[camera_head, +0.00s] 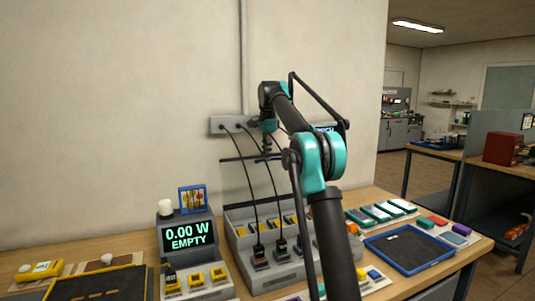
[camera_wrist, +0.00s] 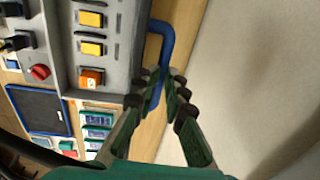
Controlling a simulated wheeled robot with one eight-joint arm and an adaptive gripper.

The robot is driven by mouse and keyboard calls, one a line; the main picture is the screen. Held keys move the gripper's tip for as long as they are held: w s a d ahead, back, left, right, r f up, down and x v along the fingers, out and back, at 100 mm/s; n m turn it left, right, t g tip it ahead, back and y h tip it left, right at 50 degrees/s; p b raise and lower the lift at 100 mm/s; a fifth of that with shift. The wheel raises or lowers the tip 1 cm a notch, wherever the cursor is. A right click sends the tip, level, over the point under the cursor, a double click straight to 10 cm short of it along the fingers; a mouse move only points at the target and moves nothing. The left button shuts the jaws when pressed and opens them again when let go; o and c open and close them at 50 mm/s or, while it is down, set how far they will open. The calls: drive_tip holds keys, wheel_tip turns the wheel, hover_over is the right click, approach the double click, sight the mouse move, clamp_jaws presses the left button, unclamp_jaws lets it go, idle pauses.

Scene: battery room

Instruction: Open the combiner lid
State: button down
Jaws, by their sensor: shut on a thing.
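The combiner appears to be the grey box (camera_head: 268,272) on the bench, with yellow switches and two black plugs on cables. In the wrist view its grey face (camera_wrist: 122,40) shows yellow and orange switches. A blue bar handle (camera_wrist: 166,42) runs along the edge of that face. My gripper (camera_wrist: 168,80) is shut on the blue handle, its fingertips around it. In the head view my gripper (camera_head: 267,143) points down in front of the wall, by a thin dark bar (camera_head: 237,159).
A display reading 0.00 W EMPTY (camera_head: 187,235) stands left of the combiner. A blue-rimmed tray (camera_head: 408,250) and several coloured blocks lie to the right. Cables hang from the wall outlet (camera_head: 229,124) near my arm. The wall is close behind.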

drive_tip(key=shift+w+a+f, duration=0.2)
drive_tip(key=shift+a+f, duration=0.2)
drive_tip(key=shift+f, duration=0.4)
drive_tip(key=c, duration=1.6)
unclamp_jaws()
drive_tip(key=shift+w+f, duration=0.3)
drive_tip(key=shift+w, duration=0.05)
drive_tip(key=shift+d, duration=0.15)
drive_tip(key=shift+r, duration=0.1)
